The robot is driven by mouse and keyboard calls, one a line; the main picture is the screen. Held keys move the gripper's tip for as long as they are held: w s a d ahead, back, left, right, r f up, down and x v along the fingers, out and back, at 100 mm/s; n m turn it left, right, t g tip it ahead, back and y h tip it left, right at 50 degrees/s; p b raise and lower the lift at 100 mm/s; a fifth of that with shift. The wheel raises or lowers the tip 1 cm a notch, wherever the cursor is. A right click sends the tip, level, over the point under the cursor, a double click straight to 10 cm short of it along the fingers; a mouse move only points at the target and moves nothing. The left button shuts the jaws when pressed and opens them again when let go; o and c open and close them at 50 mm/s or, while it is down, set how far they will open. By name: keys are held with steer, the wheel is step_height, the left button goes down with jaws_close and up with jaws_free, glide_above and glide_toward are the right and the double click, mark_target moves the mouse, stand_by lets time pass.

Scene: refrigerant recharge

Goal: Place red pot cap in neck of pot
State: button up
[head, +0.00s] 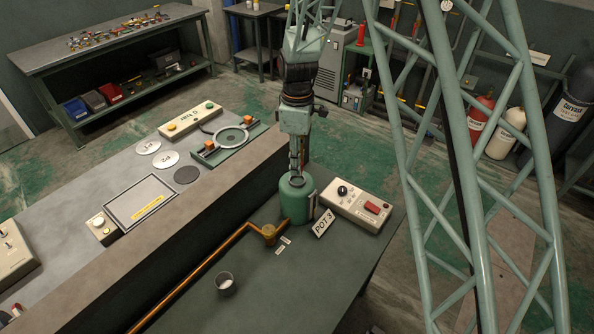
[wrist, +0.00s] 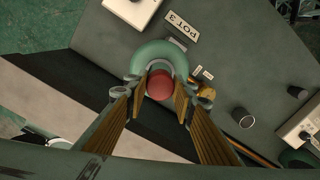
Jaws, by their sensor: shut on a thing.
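The pot is a green cylinder (head: 297,200) standing upright on the dark table beside the POT 3 sign. Its round shoulder shows in the wrist view (wrist: 165,52). The red cap (wrist: 160,85) is between my fingertips in the wrist view, over the pot's neck. My gripper (wrist: 160,90) is shut on the cap and points straight down at the pot. In the head view my gripper (head: 297,170) is directly above the pot top. The cap is hidden there by the fingers, and I cannot tell how deep it sits in the neck.
The POT 3 sign (head: 323,223) and a control box (head: 356,205) with a red switch stand right of the pot. A brass pipe fitting (head: 268,232) is close in front. A small cup (head: 225,283) stands nearer. A bench (head: 90,225) with a ring fixture (head: 231,138) is at left.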

steer(key=shift+f, duration=0.1)
steer(key=shift+f, duration=1.65)
steer(key=shift+f, duration=0.15)
steer(key=o, duration=0.8)
steer(key=shift+o, duration=0.2)
steer(key=shift+r+p, duration=0.2)
steer(key=shift+p, duration=0.1)
steer(key=shift+w+r+b, duration=0.1)
steer(key=shift+r+b, duration=0.25)
steer(key=shift+r, duration=5.6)
